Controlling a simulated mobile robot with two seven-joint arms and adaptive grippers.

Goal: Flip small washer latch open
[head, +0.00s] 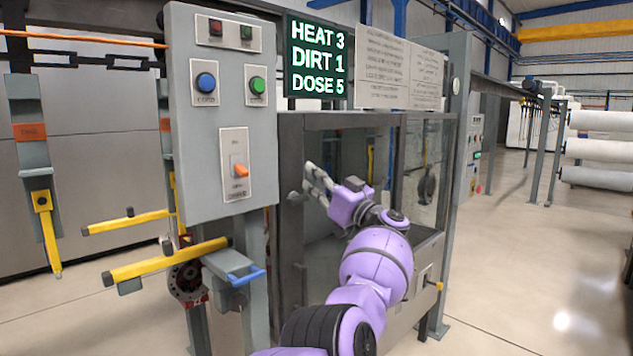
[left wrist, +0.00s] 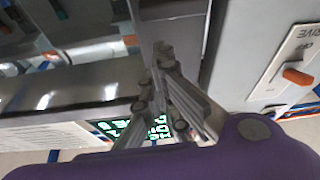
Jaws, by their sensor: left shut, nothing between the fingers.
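The small washer is a grey cabinet with a glazed front (head: 335,240). A small grey knob-like part, which looks like the latch (head: 294,197), sits on its left door post. My left gripper (head: 308,183) is shut and empty, with its fingertips close to that post, just right of and above the part. In the left wrist view the gripper (left wrist: 157,68) points at the dark post (left wrist: 172,18). I cannot tell whether the fingertips touch the latch, and its position is unclear there.
A grey control box (head: 222,120) with buttons and an orange drive switch (head: 239,167) stands left of the washer. Above the glass hang a green-lettered display (head: 318,60) and a text panel (head: 385,68). Yellow bars (head: 165,260) stick out at lower left. Floor at right is clear.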

